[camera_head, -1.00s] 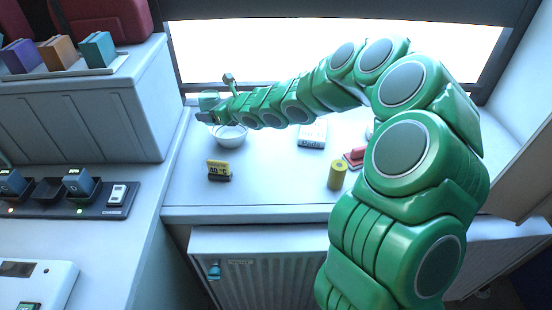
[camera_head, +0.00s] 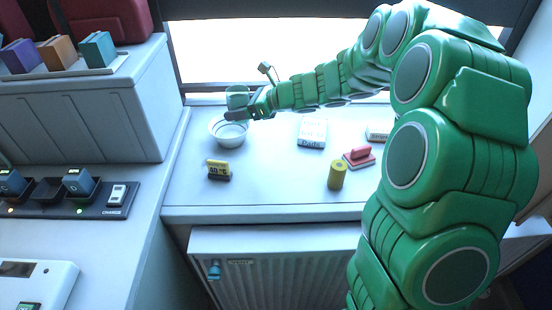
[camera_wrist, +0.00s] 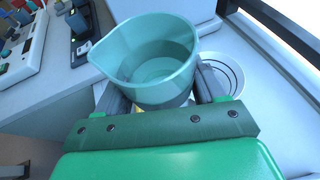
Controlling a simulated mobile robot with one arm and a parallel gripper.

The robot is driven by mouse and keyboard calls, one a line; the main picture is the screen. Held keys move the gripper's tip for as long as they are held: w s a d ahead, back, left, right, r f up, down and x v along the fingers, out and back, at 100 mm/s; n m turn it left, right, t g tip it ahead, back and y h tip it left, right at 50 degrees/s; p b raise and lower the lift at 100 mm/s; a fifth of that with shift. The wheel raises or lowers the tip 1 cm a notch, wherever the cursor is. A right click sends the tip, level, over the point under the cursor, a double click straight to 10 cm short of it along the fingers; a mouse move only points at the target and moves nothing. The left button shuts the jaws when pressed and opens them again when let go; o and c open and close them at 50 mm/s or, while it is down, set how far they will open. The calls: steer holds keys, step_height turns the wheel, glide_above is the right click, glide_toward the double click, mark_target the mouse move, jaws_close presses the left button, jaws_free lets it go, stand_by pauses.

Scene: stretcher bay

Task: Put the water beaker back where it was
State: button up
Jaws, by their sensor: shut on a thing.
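The water beaker (camera_wrist: 148,62) is a translucent teal cup with a pouring lip, and a liquid surface shows inside it in the wrist view. My gripper (camera_head: 247,104) is shut on it, with a finger on either side of the cup. In the head view the beaker (camera_head: 237,96) is small and held upright or nearly so, over the back part of the white bowl (camera_head: 229,133). In the wrist view the bowl (camera_wrist: 222,74) shows partly behind the right finger.
On the windowsill counter stand a yellow-and-black thermometer block (camera_head: 218,170), a yellow cylinder (camera_head: 337,175), a red-handled block (camera_head: 359,156) and a white labelled box (camera_head: 312,132). A charging strip (camera_head: 90,198) lies on the left counter. The counter's front middle is clear.

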steer(key=s+d+f+n+g, duration=0.4)
steer(key=s+d+f, duration=0.1)
steer(key=s+d, duration=0.7)
steer(key=shift+y, duration=0.3)
steer(key=w+f, duration=0.2)
steer(key=w, duration=0.2)
steer(key=w+a+f, duration=0.1)
steer(key=w+f, duration=0.2)
steer(key=w, duration=0.1)
steer(key=w+f, duration=0.3)
steer(key=w, duration=0.1)
steer(key=shift+w+a+f, duration=0.2)
steer(key=shift+w, duration=0.2)
steer(key=shift+w+a+f, duration=0.1)
steer(key=shift+w+f, duration=0.4)
steer(key=shift+f, duration=0.15)
steer(key=shift+w+f, duration=0.1)
steer(key=shift+w+f, duration=0.1)
steer(key=shift+f, duration=1.6)
steer(key=shift+f, duration=0.1)
